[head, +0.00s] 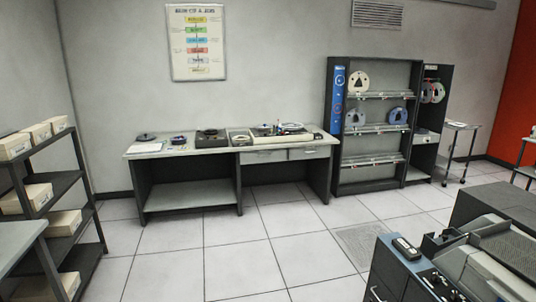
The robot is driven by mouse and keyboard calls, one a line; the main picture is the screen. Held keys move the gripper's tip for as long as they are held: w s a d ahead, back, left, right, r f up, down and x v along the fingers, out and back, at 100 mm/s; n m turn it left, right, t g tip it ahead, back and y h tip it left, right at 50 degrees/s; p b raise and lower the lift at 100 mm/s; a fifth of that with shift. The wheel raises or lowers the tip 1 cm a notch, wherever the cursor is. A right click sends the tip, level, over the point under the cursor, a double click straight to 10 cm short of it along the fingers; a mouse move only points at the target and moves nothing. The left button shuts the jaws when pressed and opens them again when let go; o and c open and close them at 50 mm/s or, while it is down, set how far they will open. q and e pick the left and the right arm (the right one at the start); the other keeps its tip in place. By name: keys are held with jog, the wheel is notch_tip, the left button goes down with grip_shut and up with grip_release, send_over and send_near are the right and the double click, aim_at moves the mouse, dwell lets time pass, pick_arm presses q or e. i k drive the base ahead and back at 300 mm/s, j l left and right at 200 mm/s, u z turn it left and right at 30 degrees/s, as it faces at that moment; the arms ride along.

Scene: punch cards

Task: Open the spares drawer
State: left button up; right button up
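A long workbench (185,149) stands against the back wall. Two light drawer fronts sit side by side under its right half: a left drawer (262,157) and a right drawer (309,153). Both look shut and flush with the bench. Any labels are too small to read, so I cannot tell which is the spares drawer. Neither of my grippers is in view.
Tape reels and small devices lie on the bench. A dark reel rack (375,172) stands right of it. A shelf with boxes (62,188) is at left, and a blue-grey machine (400,272) at lower right. The tiled floor (235,268) between is clear.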

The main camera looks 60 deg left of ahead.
aim_at(320, 151)
jog(key=u, duration=1.8)
jog(key=i, duration=5.9)
jog(key=i+l+u, duration=0.1)
jog(key=l, duration=0.25)
jog(key=i, duration=0.1)
